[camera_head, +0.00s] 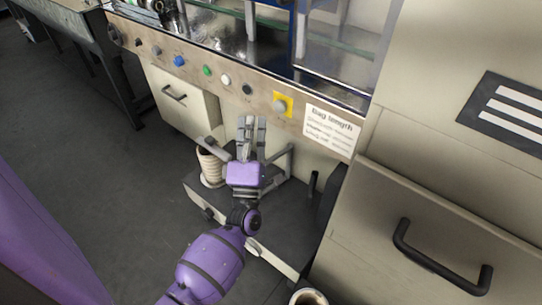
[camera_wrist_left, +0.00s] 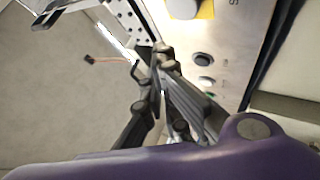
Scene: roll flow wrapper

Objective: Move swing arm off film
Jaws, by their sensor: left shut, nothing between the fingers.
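My left gripper (camera_head: 252,122) is shut and empty, its fingers pointing up the picture toward the machine's front panel. It also shows in the wrist view (camera_wrist_left: 158,52). A white ribbed roll (camera_head: 210,168), which looks like the film roll, stands on a dark base (camera_head: 285,215) just left of the gripper. A thin grey metal arm (camera_head: 205,142) reaches over the roll's top; this appears to be the swing arm. The gripper is to its right, and I cannot tell whether they touch. My gripper and wrist hide part of the base. My right gripper is not in view.
The control panel (camera_head: 265,92) with buttons and a "Bag length" label (camera_head: 331,130) is close beyond the fingertips. A cabinet with a black handle (camera_head: 440,262) stands at right. A second roll end (camera_head: 309,297) shows at the bottom. Open floor (camera_head: 90,180) lies left.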

